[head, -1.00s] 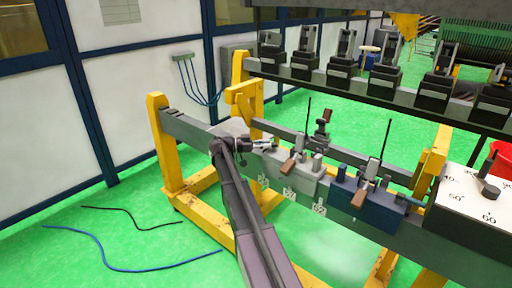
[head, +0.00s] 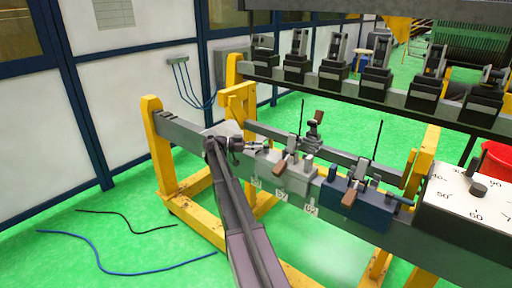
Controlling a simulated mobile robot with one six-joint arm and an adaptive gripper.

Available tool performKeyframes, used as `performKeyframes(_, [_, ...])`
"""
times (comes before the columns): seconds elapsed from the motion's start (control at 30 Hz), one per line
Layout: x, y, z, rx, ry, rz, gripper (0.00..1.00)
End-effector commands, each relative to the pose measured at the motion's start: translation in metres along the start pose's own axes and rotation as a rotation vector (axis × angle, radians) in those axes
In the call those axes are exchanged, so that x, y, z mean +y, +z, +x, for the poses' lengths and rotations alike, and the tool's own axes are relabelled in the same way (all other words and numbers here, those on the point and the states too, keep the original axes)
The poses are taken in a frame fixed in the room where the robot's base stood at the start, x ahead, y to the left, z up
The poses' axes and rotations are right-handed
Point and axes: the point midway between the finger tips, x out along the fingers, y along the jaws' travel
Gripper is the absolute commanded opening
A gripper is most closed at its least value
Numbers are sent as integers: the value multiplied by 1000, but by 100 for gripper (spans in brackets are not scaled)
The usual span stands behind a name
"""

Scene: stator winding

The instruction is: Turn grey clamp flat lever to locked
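The grey clamp block (head: 284,178) sits on the grey beam, with numbered tags on its front and a brown-tipped flat lever (head: 281,166) on top. The lever slants down toward the front left. My gripper (head: 262,148) is at the left end of the block, to the left of the lever and apart from it. It is small and partly hidden by my arm, so I cannot tell how far its fingers are apart. A blue clamp block (head: 358,207) with its own brown-tipped lever (head: 349,197) stands to the right of the grey one.
Thin upright rods and a dark upright clamp (head: 315,127) rise behind the blocks. A white dial panel (head: 468,196) with a black knob is at the right. A rail of black fixtures (head: 378,78) runs behind. Yellow stands (head: 160,150) carry the beam. Cables lie on the green floor.

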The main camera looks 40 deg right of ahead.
Motion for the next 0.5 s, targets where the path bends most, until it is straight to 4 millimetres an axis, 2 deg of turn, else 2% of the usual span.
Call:
performKeyframes(0.03, [2, 1, 0, -1, 2, -1, 46])
performKeyframes(0.07, [1, 0, 1, -1, 2, -1, 55])
performKeyframes(0.1, [1, 0, 1, 0, 1, 0, 60])
performKeyframes(0.5, [-1, -1, 0, 3, -1, 1, 60])
